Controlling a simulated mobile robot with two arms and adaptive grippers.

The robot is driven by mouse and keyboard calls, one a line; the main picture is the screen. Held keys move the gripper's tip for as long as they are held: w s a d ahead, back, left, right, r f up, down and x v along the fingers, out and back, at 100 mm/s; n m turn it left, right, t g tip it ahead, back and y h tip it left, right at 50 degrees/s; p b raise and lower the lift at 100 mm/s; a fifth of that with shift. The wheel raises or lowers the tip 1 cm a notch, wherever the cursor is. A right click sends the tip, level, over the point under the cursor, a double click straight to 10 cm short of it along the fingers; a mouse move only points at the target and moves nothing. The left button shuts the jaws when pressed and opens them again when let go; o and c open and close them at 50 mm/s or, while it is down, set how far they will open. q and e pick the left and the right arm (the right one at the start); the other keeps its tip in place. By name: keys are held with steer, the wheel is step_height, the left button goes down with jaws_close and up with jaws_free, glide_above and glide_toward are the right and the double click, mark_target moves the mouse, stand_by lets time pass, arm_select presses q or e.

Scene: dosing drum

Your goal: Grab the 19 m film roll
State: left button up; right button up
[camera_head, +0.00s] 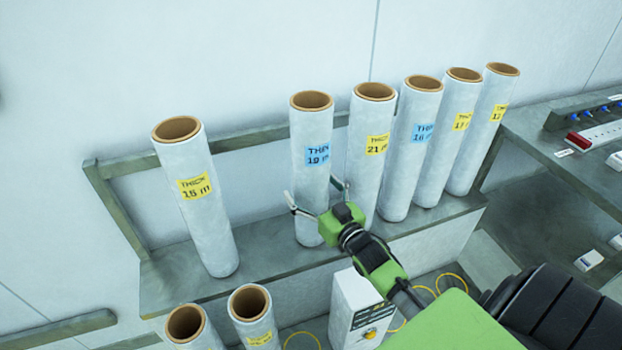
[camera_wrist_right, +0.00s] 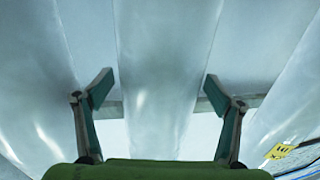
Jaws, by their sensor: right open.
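The 19 m film roll (camera_head: 313,190) stands upright on the shelf in the head view, with a blue "THIN 19 m" label (camera_head: 318,155) and a brown core at its top. My right gripper (camera_head: 318,197) is open at its lower half, one finger on each side of the roll. In the right wrist view the roll (camera_wrist_right: 163,60) fills the middle between the two open fingers (camera_wrist_right: 155,90), with a visible gap on each side. My green gripper body hides part of the roll's lower right side. My left gripper is not in view.
The "THICK 21 m" roll (camera_head: 370,140) stands close on the right, with several more rolls beyond it. The "THICK 15 m" roll (camera_head: 197,200) stands apart on the left, with free shelf (camera_head: 262,250) between. Two rolls stand lower in front, near a white box (camera_head: 357,305).

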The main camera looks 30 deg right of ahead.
steer(key=shift+w, duration=0.25)
steer(key=c, duration=2.1)
steer(key=shift+r, duration=0.2)
steer(key=shift+c, duration=0.5)
steer(key=shift+r, duration=0.1)
